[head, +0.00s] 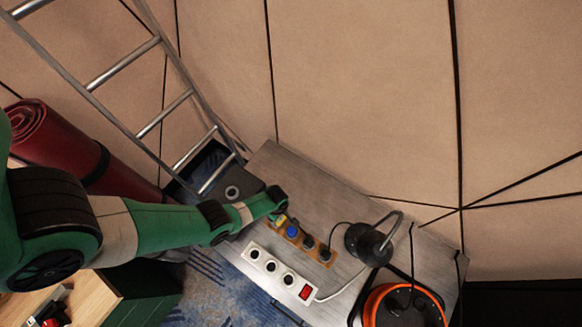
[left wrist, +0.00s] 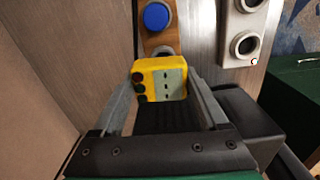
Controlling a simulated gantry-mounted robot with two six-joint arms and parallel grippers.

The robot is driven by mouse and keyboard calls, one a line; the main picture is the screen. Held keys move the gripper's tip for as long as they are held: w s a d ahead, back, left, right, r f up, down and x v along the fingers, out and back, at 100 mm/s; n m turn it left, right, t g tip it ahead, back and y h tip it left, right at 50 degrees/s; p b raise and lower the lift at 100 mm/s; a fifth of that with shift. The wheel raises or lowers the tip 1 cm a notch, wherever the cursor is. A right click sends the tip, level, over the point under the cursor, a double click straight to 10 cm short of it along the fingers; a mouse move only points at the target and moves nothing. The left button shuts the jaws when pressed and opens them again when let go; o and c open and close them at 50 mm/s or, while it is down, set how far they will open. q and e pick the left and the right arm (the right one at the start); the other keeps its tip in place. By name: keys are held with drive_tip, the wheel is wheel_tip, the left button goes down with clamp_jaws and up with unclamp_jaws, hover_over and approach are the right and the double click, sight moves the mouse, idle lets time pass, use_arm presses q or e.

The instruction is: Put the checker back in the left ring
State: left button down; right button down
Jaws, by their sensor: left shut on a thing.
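The yellow checker (left wrist: 160,80) has dark round spots on one side and slots on its face. My left gripper (left wrist: 160,100) is shut on it, with a finger on each side. In the head view the checker (head: 281,220) shows as a small yellow patch under my left gripper (head: 278,208). It is at the left end of a wooden strip (left wrist: 172,38). A grey ring (left wrist: 163,50) on the strip shows partly behind the checker. I cannot tell whether the checker touches it. A blue round piece (head: 292,231) sits beside it. My right gripper is out of view.
A white power strip (head: 278,267) with round sockets and a red switch lies beside the wooden strip on the metal table (head: 300,185). Dark round pieces (head: 308,243) occupy the strip's right part. A black lamp-like stand (head: 368,245) and an orange-rimmed drum (head: 402,305) stand right.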

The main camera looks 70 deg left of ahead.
use_arm(q)
drive_tip(key=shift+s+a+f+n, duration=0.4)
drive_tip(key=shift+s+a+f, duration=0.2)
drive_tip(key=shift+s+a, duration=0.15)
drive_tip(key=shift+s, duration=0.2)
wheel_tip(320, 180, down, 6)
drive_tip(key=b, duration=0.6)
drive_tip(key=shift+w+f+b, duration=0.1)
drive_tip(key=shift+b, duration=0.2)
drive_tip(key=shift+f+b, duration=1.05)
drive_tip(key=shift+b, duration=0.05)
idle(0.5)
unclamp_jaws()
